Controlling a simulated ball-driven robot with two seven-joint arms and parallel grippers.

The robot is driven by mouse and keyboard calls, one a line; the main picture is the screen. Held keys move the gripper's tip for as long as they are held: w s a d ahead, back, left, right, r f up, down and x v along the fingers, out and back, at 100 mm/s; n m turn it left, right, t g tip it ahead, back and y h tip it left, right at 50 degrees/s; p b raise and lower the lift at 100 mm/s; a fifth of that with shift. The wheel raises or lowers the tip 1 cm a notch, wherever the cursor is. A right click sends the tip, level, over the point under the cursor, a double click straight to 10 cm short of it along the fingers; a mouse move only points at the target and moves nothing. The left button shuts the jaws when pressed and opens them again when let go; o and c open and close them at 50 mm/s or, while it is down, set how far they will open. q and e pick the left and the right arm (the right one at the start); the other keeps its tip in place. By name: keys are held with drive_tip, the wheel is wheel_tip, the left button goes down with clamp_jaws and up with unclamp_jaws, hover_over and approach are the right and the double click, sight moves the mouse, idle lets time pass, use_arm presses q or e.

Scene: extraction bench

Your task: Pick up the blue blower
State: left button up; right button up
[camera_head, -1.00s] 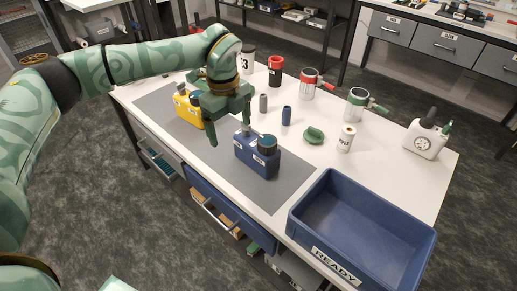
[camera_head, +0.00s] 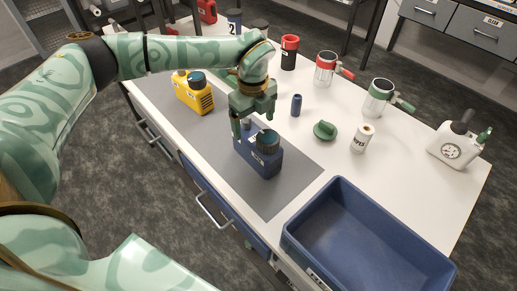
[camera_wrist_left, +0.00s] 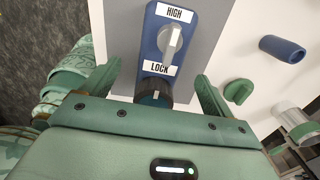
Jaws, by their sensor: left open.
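The blue blower (camera_head: 262,160) stands upright on the grey mat (camera_head: 290,188) near the bench's front edge. It has a dark round cap on top. In the left wrist view the blower (camera_wrist_left: 153,36) shows a grey knob between labels reading HIGH and LOCK. My left gripper (camera_head: 254,122) is open and empty, pointing down just above and behind the blower, partly overlapping it in the head view. In the wrist view the fingers of the left gripper (camera_wrist_left: 157,75) lie on either side of the blower's LOCK end. I cannot tell whether they touch it. My right gripper is not in view.
A yellow device (camera_head: 194,95) stands on the mat to the left. A blue crate (camera_head: 312,225) sits at the front right.

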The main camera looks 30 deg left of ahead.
use_arm(q)
drive_tip(key=shift+f, duration=0.85)
drive_tip(key=f, duration=0.1)
drive_tip(key=f+b, duration=0.1)
drive_tip(key=f, duration=0.1)
drive_tip(key=d+f+b, duration=0.1)
drive_tip(key=f, duration=0.1)
drive_tip(key=shift+f, duration=0.2)
drive_tip(key=shift+r, duration=0.15)
drive_tip(key=shift+c, duration=0.9)
drive_tip(key=c, duration=1.1)
